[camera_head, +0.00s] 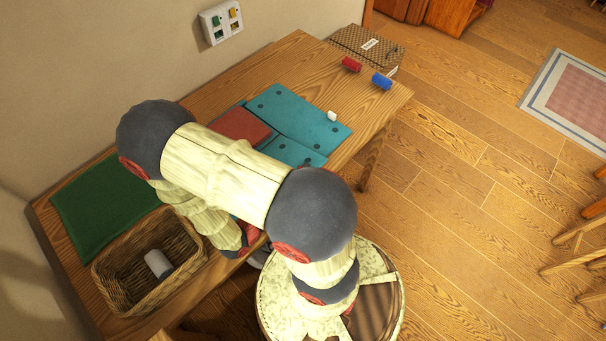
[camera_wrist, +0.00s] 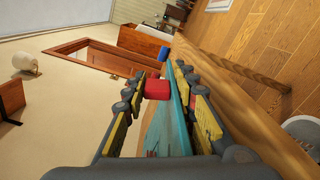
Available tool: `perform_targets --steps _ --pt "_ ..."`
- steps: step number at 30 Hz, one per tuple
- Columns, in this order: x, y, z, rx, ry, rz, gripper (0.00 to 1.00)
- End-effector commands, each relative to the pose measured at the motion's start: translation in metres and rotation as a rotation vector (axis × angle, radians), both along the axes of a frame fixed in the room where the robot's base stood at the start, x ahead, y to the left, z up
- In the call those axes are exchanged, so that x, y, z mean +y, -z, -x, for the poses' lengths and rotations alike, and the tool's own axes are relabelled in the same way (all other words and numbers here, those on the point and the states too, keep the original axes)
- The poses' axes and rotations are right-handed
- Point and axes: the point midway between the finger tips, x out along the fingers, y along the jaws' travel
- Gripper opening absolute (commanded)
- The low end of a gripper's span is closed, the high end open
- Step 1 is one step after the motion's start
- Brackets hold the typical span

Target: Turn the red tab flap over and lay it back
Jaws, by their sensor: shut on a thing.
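In the wrist view, the red tab (camera_wrist: 157,89) is between the fingers of my gripper (camera_wrist: 159,77), which is shut on it. A teal panel, apparently its flap (camera_wrist: 176,125), shows nearly edge-on between the fingers. In the head view, the teal board (camera_head: 283,103) lies on the table with dark dots, a dark red panel (camera_head: 241,125) and a flap bearing a white tab (camera_head: 332,116). My arm covers the near part of the board, the red tab and most of my gripper. How far the held flap is turned cannot be told.
A wicker basket (camera_head: 123,298) with a white cylinder (camera_head: 158,264) stands at the near table end beside a green mat (camera_head: 105,203). Red (camera_head: 351,64) and blue (camera_head: 381,81) cylinders lie at the far end. The wall borders the table's left side; open floor lies right.

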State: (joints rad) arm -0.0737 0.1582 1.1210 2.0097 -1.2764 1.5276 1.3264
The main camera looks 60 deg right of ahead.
Motion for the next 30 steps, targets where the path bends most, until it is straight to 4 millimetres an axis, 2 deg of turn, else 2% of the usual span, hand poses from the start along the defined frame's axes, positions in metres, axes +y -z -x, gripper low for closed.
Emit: perform_targets --steps 8,9,15,25,30 --pt "0.000 0.000 0.001 0.004 0.001 -0.001 0.00" --pt "0.000 0.000 0.001 0.004 0.001 -0.001 0.30" --pt "0.000 0.000 0.001 0.003 0.001 0.000 0.41" --pt "0.000 -0.002 0.000 0.001 0.001 0.000 0.41" --pt "0.000 -0.016 0.000 -0.001 0.000 -0.001 0.41"
